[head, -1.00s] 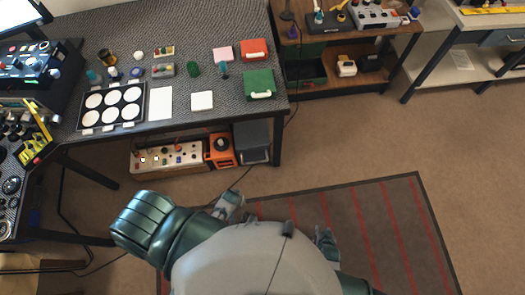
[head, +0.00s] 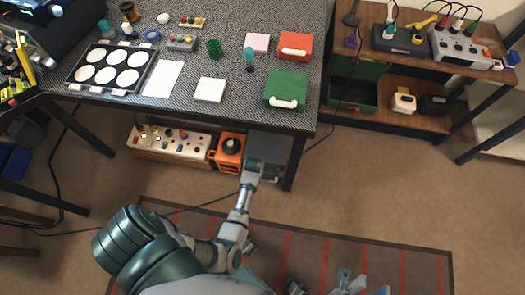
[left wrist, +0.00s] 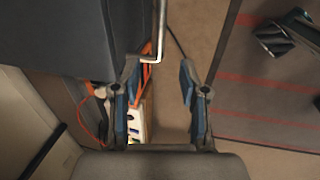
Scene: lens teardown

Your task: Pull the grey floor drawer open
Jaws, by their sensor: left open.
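The grey floor drawer (head: 273,145) stands under the table, beside its right front leg. In the head view my left forearm and wrist cover part of its front. In the left wrist view its dark grey body (left wrist: 55,30) fills the upper left, and its metal bar handle (left wrist: 161,30) sticks out to the right. My left gripper (left wrist: 159,84) is open and empty. The handle's end lies just ahead of the gap between its fingers, and I see no grip on it. My right gripper (head: 356,283) is low in the head view, away from the drawer; its jaw state is unclear.
An orange box (head: 229,152) and a white panel with knobs (head: 165,141) stand left of the drawer. The table (head: 225,125) overhangs them. A dark cable crosses the floor. The floor in front is open, with a red-striped rug (head: 400,258).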

